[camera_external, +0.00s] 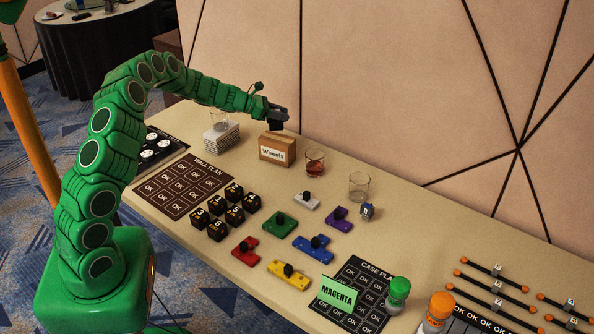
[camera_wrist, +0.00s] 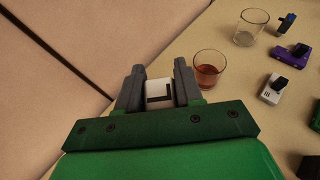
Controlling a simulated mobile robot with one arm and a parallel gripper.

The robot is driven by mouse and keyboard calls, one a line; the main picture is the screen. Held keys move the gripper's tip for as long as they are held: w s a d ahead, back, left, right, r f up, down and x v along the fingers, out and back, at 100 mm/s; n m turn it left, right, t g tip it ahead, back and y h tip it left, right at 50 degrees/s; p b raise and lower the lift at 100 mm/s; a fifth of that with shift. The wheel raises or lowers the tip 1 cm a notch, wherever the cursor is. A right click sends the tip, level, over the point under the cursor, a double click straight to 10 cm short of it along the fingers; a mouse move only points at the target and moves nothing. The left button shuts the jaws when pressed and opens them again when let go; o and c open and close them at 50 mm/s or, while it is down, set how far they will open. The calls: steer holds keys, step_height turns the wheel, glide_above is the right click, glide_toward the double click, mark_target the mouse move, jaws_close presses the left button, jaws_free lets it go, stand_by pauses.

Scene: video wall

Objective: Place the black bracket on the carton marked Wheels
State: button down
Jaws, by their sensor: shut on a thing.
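The carton marked Wheels (camera_external: 272,153) is a small brown box with a white label, standing near the wall in the external view. My gripper (camera_external: 277,115) is directly above the carton's top. In the wrist view my gripper (camera_wrist: 159,93) is shut on a small piece with a white face and a black L-shaped mark, which I take as the black bracket (camera_wrist: 159,88). From outside, the bracket shows only as a dark shape under the fingers. I cannot tell whether it touches the carton top.
A glass of reddish drink (camera_external: 315,163) stands just right of the carton, and an empty glass (camera_external: 359,186) stands beyond it. A white patterned box (camera_external: 221,137) with a glass on it is to the left. Numbered black cubes (camera_external: 217,231) and coloured pieces lie in front.

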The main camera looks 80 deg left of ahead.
steer(key=shift+w+a+f, duration=0.1)
steer(key=shift+a+f, duration=0.05)
steer(key=shift+f, duration=1.5)
steer(key=c, duration=0.7)
jaws_free()
steer(key=shift+f, duration=0.1)
steer(key=shift+c, duration=0.2)
steer(key=shift+s+r, duration=0.2)
steer(key=shift+s, duration=0.05)
steer(key=v, duration=1.1)
steer(key=shift+s, duration=0.3)
steer(key=shift+r, duration=0.1)
